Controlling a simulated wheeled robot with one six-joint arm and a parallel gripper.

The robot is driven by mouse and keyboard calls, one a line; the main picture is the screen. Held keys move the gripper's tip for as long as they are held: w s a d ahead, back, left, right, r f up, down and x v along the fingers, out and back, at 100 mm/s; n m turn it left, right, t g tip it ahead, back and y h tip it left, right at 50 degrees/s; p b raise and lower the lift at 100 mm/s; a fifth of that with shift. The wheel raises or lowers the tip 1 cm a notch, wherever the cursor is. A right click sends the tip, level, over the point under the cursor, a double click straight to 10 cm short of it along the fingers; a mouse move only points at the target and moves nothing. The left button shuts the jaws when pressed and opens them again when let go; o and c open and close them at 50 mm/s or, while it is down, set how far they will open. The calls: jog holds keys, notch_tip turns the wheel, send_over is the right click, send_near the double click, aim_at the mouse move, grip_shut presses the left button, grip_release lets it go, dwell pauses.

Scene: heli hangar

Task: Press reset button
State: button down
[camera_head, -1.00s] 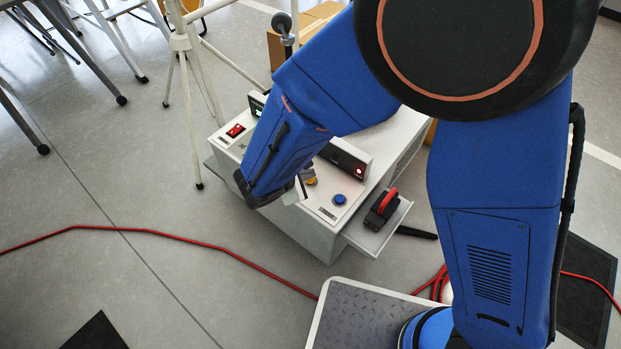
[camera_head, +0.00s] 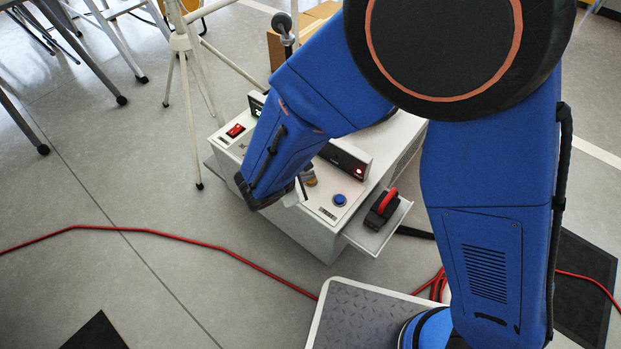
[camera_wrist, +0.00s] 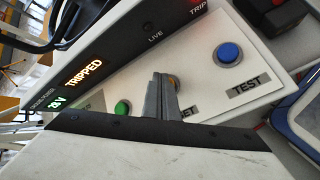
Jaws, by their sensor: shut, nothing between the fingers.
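The reset button is an orange-yellow button (camera_wrist: 174,82), mostly hidden behind my gripper (camera_wrist: 160,80) in the wrist view. The end of its label, "ET", shows beside the fingers. The button also peeks out (camera_head: 312,183) beside my gripper (camera_head: 303,187) in the head view. My gripper is shut and empty, with its tips at the button; I cannot tell whether they touch it. A green button (camera_wrist: 122,108) lies left of the fingers and a blue button (camera_wrist: 229,53) above the label TEST lies right. A display (camera_wrist: 84,70) reads TRIPPED.
The buttons sit on a white cabinet (camera_head: 310,229) with a red switch (camera_head: 235,130). A side shelf (camera_head: 366,239) holds a black-and-red device (camera_head: 382,206). A white tripod (camera_head: 190,110) stands behind left. A red cable (camera_head: 190,239) crosses the open floor.

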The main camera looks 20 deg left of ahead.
aim_at(308, 183)
jog(key=shift+f, duration=0.2)
jog(key=shift+r, duration=0.15)
dwell(0.4)
jog(key=shift+r, duration=0.7)
jog(key=shift+r, duration=2.5)
